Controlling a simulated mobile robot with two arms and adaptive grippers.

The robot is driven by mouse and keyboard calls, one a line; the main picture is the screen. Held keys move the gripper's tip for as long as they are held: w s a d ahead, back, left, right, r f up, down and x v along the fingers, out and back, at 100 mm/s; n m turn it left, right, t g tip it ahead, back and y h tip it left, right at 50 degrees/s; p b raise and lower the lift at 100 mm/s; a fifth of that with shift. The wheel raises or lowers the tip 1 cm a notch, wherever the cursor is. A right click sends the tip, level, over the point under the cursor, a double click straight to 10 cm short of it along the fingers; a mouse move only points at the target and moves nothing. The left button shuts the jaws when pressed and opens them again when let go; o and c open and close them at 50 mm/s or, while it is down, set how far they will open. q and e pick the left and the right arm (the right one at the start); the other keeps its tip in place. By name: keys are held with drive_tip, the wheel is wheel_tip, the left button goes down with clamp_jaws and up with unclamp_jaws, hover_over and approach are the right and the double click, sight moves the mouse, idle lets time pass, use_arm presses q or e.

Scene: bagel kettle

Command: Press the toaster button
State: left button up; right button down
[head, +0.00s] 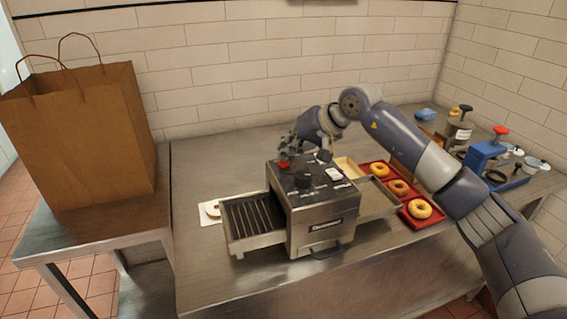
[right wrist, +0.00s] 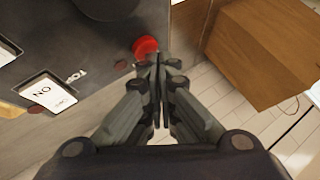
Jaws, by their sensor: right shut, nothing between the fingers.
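The toaster (head: 318,205) is a metal conveyor box in the middle of the steel table in the head view. Its red button (head: 284,164) is on the top panel at the back left corner. The button also shows large in the right wrist view (right wrist: 146,46), with a dark panel (right wrist: 60,50) around it. My right gripper (head: 291,145) is shut and empty, just above and behind the button. In the right wrist view its closed fingertips (right wrist: 157,62) are right beside the button; I cannot tell whether they touch it. My left gripper is not in view.
A slatted rack (head: 254,216) sticks out at the toaster's left. A white board (head: 209,219) with a bagel lies behind it. Red trays (head: 411,221) with bagels are to the right. A brown paper bag (head: 80,135) stands on the left table. The table's front left is clear.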

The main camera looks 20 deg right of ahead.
drive_tip(key=shift+f, duration=0.3)
drive_tip(key=shift+r, duration=0.45)
drive_tip(key=shift+r+p, duration=1.4)
drive_tip(key=shift+r, duration=1.6)
